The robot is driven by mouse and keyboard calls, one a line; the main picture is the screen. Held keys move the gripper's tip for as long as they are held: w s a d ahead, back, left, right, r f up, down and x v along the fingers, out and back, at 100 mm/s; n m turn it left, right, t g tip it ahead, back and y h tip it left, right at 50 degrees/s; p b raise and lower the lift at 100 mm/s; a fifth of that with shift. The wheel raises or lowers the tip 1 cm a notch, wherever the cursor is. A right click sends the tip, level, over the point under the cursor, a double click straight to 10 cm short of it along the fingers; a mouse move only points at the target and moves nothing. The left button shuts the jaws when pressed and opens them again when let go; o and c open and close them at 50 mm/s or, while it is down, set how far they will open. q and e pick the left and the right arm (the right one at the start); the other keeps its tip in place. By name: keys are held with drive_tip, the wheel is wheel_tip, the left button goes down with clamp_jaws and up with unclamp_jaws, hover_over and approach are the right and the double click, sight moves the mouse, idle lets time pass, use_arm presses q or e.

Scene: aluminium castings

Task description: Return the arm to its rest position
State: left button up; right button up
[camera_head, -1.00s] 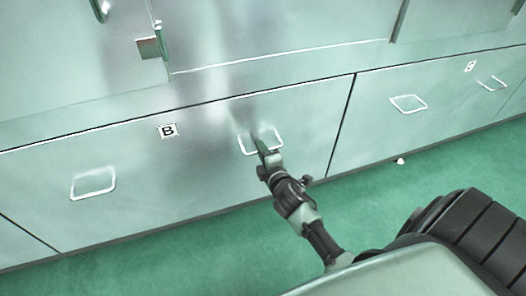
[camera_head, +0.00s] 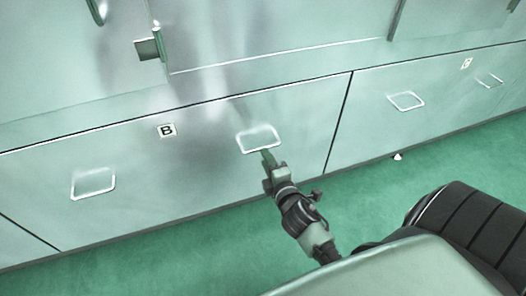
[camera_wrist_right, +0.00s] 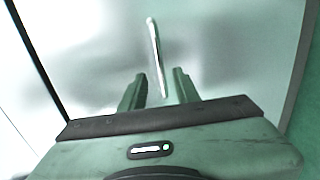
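My right gripper (camera_head: 267,158) is in the head view, just below and in front of the right-hand handle (camera_head: 260,139) of the drawer marked B (camera_head: 168,130). In the right wrist view the gripper's two fingers (camera_wrist_right: 160,88) are apart with nothing held between them. The handle (camera_wrist_right: 155,55) shows there as a bright bar beyond and between the fingertips. The drawer front looks flush with its neighbours. My left gripper is not in view.
A second handle (camera_head: 93,181) sits on drawer B's left side. The drawer marked C (camera_head: 467,63) with its handle (camera_head: 406,101) is to the right. A small white object (camera_head: 397,156) lies by the cabinet's foot. The green floor (camera_head: 200,245) in front is clear.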

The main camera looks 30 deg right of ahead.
drive_tip(key=shift+s+r, duration=0.1)
drive_tip(key=shift+s, duration=0.25)
idle(0.3)
